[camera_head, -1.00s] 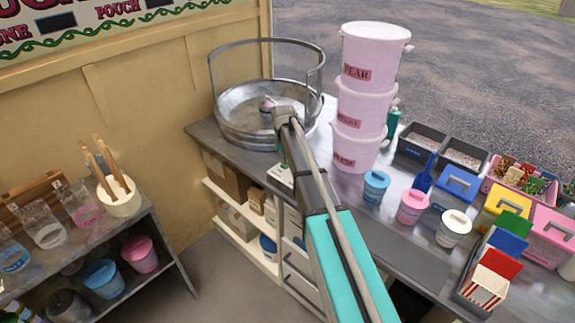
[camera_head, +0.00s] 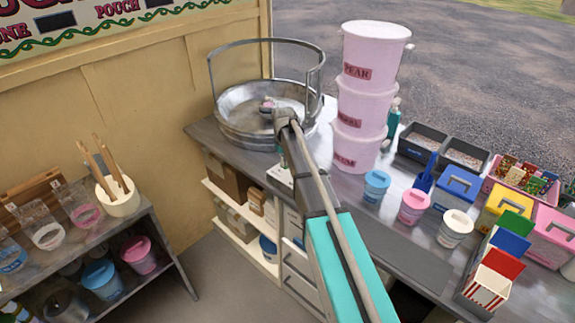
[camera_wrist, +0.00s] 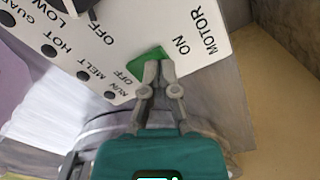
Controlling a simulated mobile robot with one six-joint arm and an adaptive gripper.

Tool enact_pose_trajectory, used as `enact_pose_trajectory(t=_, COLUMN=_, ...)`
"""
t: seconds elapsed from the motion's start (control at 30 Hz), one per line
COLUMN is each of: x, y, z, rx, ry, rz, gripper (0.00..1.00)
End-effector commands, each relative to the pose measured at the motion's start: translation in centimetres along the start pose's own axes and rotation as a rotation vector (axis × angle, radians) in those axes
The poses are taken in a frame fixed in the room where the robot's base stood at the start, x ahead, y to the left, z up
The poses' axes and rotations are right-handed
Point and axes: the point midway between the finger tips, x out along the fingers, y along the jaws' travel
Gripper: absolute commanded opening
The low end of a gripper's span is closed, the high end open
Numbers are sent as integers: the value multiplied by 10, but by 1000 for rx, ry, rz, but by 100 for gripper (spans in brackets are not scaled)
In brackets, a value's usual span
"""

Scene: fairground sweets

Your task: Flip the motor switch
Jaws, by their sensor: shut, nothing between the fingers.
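The motor switch (camera_wrist: 148,60) is a green rocker on a white control panel (camera_wrist: 205,30), between the printed words OFF and ON, next to the word MOTOR. My gripper (camera_wrist: 159,66) is shut and empty. Its fingertips are over the green switch in the wrist view and cover part of it. I cannot tell whether they touch it. In the head view, a corner of the panel (camera_head: 279,176) shows below my arm at the counter's edge, beside the metal candyfloss bowl (camera_head: 232,130). My arm hides the switch there.
Three stacked pink buckets (camera_head: 372,95) stand right of my arm. Small lidded tubs (camera_head: 376,183) and a row of coloured boxes (camera_head: 489,285) fill the counter further right. A shelf (camera_head: 158,232) with jugs and tubs stands at left. A dark knob (camera_wrist: 80,8) is on the panel.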

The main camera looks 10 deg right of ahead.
Motion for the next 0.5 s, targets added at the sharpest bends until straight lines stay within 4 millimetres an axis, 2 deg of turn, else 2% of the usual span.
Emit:
enact_pose_trajectory(t=0.23, x=3, y=0, z=0, rx=0, ry=0, rz=0, gripper=0)
enact_pose_trajectory(t=0.5, x=-4, y=0, z=0, rx=0, ry=0, rz=0, gripper=0)
